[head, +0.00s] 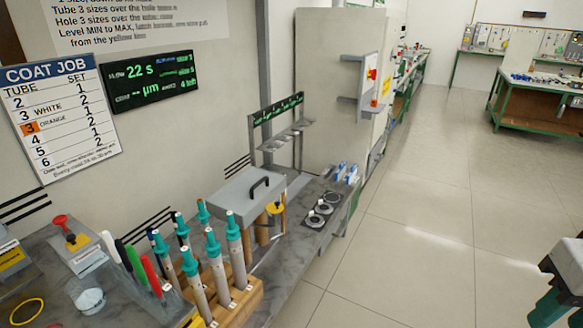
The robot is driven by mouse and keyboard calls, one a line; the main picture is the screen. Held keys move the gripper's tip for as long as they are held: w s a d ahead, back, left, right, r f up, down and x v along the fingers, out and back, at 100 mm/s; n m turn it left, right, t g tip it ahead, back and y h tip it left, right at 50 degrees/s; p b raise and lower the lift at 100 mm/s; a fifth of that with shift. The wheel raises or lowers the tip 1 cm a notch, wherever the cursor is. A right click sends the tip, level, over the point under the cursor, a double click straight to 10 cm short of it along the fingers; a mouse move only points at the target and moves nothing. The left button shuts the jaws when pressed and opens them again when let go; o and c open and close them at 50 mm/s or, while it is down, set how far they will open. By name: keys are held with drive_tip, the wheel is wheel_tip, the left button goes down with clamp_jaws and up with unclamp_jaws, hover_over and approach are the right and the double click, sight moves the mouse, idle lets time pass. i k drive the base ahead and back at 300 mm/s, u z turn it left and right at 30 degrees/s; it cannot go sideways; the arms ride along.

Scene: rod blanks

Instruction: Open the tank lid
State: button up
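The tank is a grey box on the grey marbled bench, right of the rod rack. Its flat grey lid (236,197) with a black bar handle (259,187) lies shut on top. Tan cylinders (262,229) show beneath the lid's front edge, and a yellow round part (275,208) sits at its right corner. The inside of the tank is hidden.
A wooden rack (236,298) of several teal-capped rods stands in front of the tank. Three dark round fixtures (320,209) lie to its right, and a metal frame (275,125) rises behind.

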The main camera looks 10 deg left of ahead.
sight(248, 195)
drive_tip(key=i, duration=0.7)
drive_tip(key=u, duration=0.75)
drive_tip(key=i, duration=0.55)
drive_tip(key=u, duration=0.45)
